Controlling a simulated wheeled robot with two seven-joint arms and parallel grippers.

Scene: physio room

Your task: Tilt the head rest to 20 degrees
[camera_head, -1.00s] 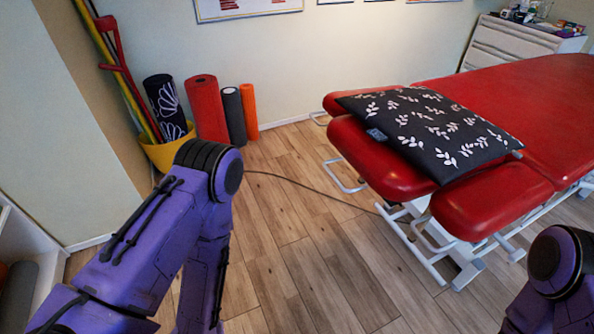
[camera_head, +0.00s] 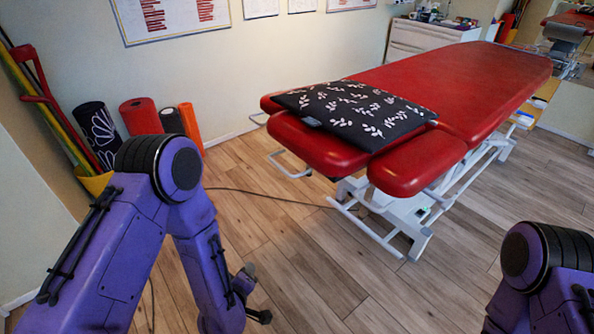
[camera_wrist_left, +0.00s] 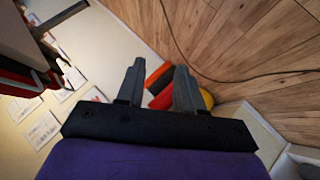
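The red padded head rest (camera_head: 322,147) is at the near end of the red treatment table (camera_head: 440,75). A black pillow with white leaf patterns (camera_head: 355,112) lies across it and hides part of it, so its tilt angle is hard to judge. My left gripper (camera_head: 258,294) is low over the floor, in front of and apart from the table. Its two fingers, also in the left wrist view (camera_wrist_left: 158,68), stand apart with nothing held between them. My right arm shows at the lower right, but its gripper is out of view.
Red arm pads (camera_head: 418,165) flank the head rest. White metal legs and bars (camera_head: 375,230) stand below it. A cable (camera_head: 270,197) crosses the wooden floor. Rolled mats (camera_head: 140,117) stand by the wall at left.

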